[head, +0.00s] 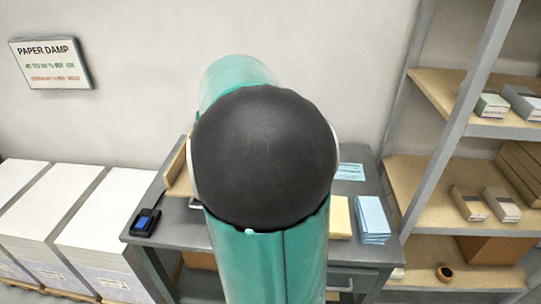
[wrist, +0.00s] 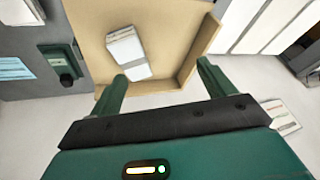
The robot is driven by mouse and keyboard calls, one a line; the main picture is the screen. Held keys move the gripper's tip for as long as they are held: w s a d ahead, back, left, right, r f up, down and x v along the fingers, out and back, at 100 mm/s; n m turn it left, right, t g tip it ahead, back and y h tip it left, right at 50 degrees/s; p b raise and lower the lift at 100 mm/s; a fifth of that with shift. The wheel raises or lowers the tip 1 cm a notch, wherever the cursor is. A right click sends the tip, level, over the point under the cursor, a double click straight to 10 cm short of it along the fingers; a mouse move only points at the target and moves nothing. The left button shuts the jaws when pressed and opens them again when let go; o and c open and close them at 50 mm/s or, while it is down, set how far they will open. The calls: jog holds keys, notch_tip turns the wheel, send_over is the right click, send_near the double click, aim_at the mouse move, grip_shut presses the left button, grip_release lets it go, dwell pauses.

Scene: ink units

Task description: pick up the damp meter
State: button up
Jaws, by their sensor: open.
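A small black handheld device with a blue screen (head: 146,222), which looks like the damp meter, lies on the front left corner of the grey table (head: 185,242) in the head view. I cannot make it out for sure in the wrist view. My gripper (wrist: 161,69) shows in the wrist view with its two green fingers wide apart and nothing between them. It points towards a wooden tray (wrist: 88,30) holding a pale block (wrist: 127,52). In the head view my arm hides the gripper and the middle of the table.
A dark green device with a black knob (wrist: 62,63) stands beside the tray. Yellow paper (head: 339,217) and blue paper (head: 371,219) lie on the table's right. Paper stacks (head: 92,225) stand left, shelves (head: 450,170) right. A sign (head: 52,63) hangs on the wall.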

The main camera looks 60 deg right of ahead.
jog(key=s+d+f+m+g+h, duration=0.1)
jog(key=s+d+f, duration=0.3)
jog(key=d, duration=0.6)
jog(key=s+d+f+m+g+h, duration=0.1)
jog(key=s+d+f+m, duration=0.2)
jog(key=d, duration=0.7)
jog(key=s+d+f+g, duration=0.1)
jog(key=s+d+f, duration=0.4)
jog(key=d, duration=0.5)
jog(key=shift+h, duration=0.3)
jog(key=x, duration=0.8)
jog(key=shift+w+d+f, duration=0.1)
jog(key=shift+w+f, duration=0.05)
jog(key=shift+w, duration=0.3)
jog(key=shift+w+x, duration=0.2)
jog(key=shift+x, duration=1.35)
jog(key=shift+w+x, duration=0.2)
jog(key=shift+x, duration=1.35)
jog(key=shift+c, duration=0.4)
jog(key=c, duration=1.1)
